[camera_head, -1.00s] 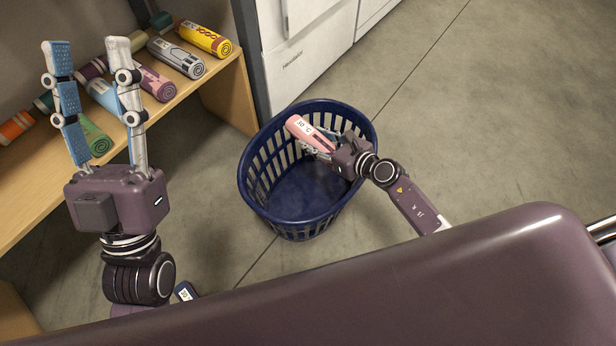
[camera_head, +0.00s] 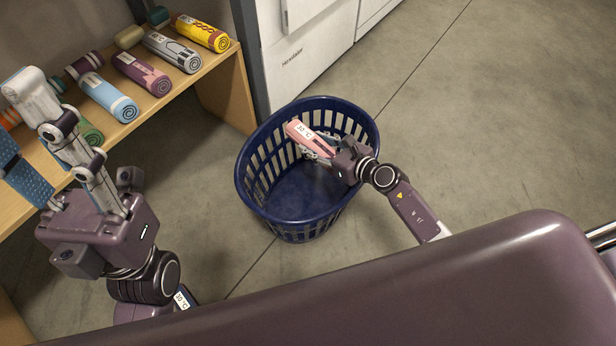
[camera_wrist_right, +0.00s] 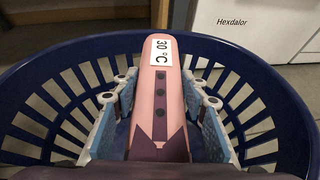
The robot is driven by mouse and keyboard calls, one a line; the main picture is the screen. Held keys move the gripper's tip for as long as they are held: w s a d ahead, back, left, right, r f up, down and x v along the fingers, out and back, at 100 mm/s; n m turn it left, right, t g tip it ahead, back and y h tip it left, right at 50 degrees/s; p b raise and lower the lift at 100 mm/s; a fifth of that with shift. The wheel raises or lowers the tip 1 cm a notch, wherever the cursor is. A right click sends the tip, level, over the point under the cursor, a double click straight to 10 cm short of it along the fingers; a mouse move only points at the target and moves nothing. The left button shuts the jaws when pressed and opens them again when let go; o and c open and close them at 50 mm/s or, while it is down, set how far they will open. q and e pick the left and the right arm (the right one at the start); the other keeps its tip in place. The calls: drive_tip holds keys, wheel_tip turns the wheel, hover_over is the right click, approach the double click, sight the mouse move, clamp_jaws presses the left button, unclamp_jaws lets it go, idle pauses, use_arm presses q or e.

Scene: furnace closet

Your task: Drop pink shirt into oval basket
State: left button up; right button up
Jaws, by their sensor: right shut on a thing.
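The pink shirt (camera_head: 307,135) is a rolled bundle with a "30 °C" label and a purple part. My right gripper (camera_head: 319,146) is shut on it and holds it over the oval basket. The shirt (camera_wrist_right: 159,90) also shows in the right wrist view, between the two blue finger pads of my right gripper (camera_wrist_right: 160,120). The oval basket (camera_head: 257,203) is dark blue with slotted walls and stands on the floor; the inside that shows is empty. My left gripper (camera_head: 45,150) is at the left, its fingers spread apart with nothing seen between them, in front of the shelf.
A wooden shelf (camera_head: 215,67) at the left holds several rolled garments, among them a yellow roll (camera_head: 203,33), a grey roll (camera_head: 172,51) and a purple roll (camera_head: 141,73). A white appliance (camera_head: 312,60) stands behind the basket. The floor to the right is clear.

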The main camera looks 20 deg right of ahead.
drive_tip(key=o, duration=1.3)
drive_tip(key=shift+s+d+r, duration=0.15)
drive_tip(key=shift+s+d, duration=0.1)
drive_tip(key=shift+s, duration=0.25)
drive_tip(key=v, duration=1.1)
